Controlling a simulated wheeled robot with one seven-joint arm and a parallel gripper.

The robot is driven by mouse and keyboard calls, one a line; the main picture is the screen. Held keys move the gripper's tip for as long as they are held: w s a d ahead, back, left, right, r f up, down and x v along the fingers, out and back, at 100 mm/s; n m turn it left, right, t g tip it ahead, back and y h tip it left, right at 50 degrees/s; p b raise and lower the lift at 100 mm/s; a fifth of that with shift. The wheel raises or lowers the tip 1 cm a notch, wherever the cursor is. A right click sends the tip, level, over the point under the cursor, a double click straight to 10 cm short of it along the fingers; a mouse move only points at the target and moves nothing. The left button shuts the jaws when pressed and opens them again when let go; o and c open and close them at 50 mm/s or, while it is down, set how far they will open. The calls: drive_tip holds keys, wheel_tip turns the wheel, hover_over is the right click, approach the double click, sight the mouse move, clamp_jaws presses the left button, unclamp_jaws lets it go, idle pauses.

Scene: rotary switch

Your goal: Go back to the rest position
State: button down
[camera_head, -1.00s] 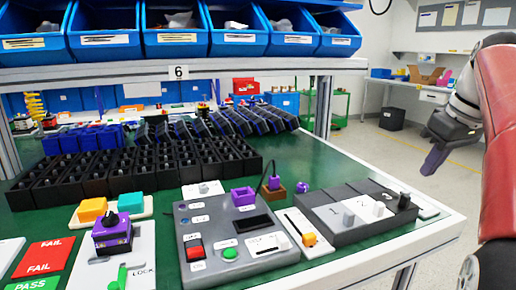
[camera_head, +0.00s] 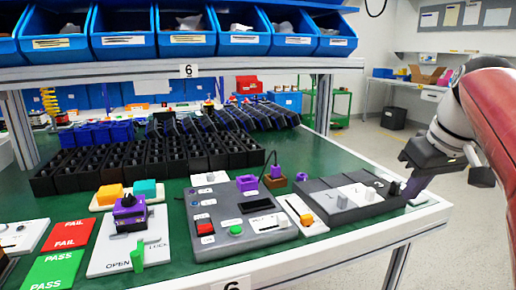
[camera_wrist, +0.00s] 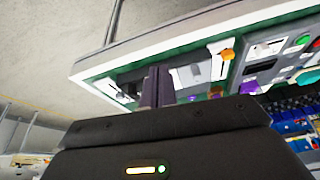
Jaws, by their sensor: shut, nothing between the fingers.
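In the wrist view the fingers (camera_wrist: 157,86) point toward the bench edge and cover part of the tray. The purple rotary switch (camera_head: 129,213) with a black knob sits on the white lock plate (camera_head: 106,262) at the front left, far from my gripper. The grey test box (camera_head: 238,234) stands between them.
The green bench (camera_head: 310,166) has a white front edge. Rows of black bins (camera_head: 150,160) fill its back, under a shelf with blue bins (camera_head: 190,43). Red FAIL and green PASS cards (camera_head: 55,268) lie at the left. Open floor (camera_head: 440,150) lies right of the bench.

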drive_tip(key=s+a+f+m, duration=0.1)
drive_tip(key=s+a+f, duration=0.5)
drive_tip(key=f, duration=0.4)
drive_tip(key=s+a+f+m+t+h, duration=0.1)
drive_tip(key=s+a+f, duration=0.6)
drive_tip(key=f, duration=0.3)
drive_tip(key=shift+s+m+t, duration=0.3)
drive_tip(key=shift+s, duration=0.3)
